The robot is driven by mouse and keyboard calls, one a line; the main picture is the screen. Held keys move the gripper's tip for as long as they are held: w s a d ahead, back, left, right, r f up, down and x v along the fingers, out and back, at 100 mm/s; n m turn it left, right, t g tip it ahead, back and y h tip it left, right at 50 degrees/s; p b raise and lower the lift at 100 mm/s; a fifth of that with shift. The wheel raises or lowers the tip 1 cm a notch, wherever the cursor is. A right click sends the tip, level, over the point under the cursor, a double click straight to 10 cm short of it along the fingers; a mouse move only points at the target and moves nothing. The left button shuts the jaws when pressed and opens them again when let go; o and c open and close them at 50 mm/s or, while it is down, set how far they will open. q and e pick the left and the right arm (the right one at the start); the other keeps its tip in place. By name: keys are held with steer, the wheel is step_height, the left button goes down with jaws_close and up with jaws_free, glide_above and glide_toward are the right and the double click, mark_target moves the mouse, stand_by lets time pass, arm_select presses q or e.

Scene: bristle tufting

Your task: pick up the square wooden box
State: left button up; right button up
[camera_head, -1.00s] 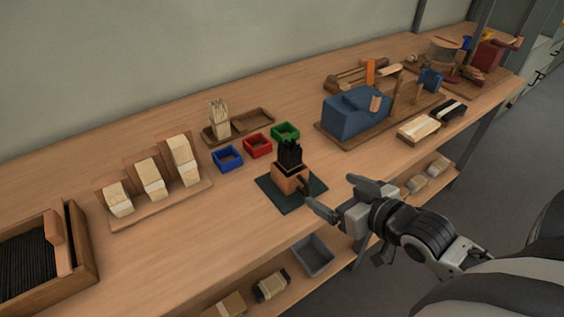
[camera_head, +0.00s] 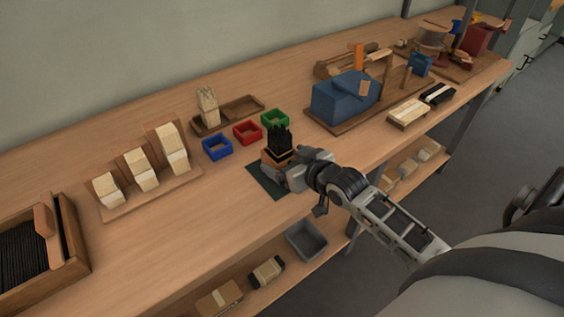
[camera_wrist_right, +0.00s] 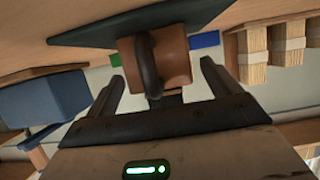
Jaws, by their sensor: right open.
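The square wooden box (camera_head: 272,158) stands on a dark green mat (camera_head: 260,180) near the bench's front edge, with black bristles (camera_head: 280,138) sticking up from it. In the right wrist view the brown box (camera_wrist_right: 177,62) lies ahead between my fingers, with a dark curved piece (camera_wrist_right: 148,68) in front of it. My right gripper (camera_head: 283,176) is at the box's near side and hides part of it in the head view. Its jaws (camera_wrist_right: 162,88) are open, one finger to each side. I cannot tell whether they touch the box. My left gripper is not in view.
Blue (camera_head: 217,149), red (camera_head: 247,133) and green (camera_head: 275,120) trays stand just behind the box. A large blue block (camera_head: 340,98) on a board is to the right. Bare bench top lies left of the mat.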

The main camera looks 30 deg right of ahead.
mark_target(286, 149)
steer(key=shift+w+f, duration=0.15)
steer(key=shift+w, duration=0.25)
steer(key=c, duration=1.1)
steer(key=shift+c, duration=0.2)
steer(key=shift+r, duration=0.65)
step_height(286, 149, up, 2)
steer(key=s+r, duration=0.2)
steer(key=s+r+p, duration=0.1)
steer(key=s+r, duration=0.1)
steer(key=r, duration=0.1)
steer(key=shift+s+d, duration=0.15)
steer(key=shift+s, duration=0.05)
steer(key=v, duration=1)
steer(key=shift+s+r, duration=0.2)
steer(key=shift+r, duration=0.25)
steer(key=shift+d, duration=0.1)
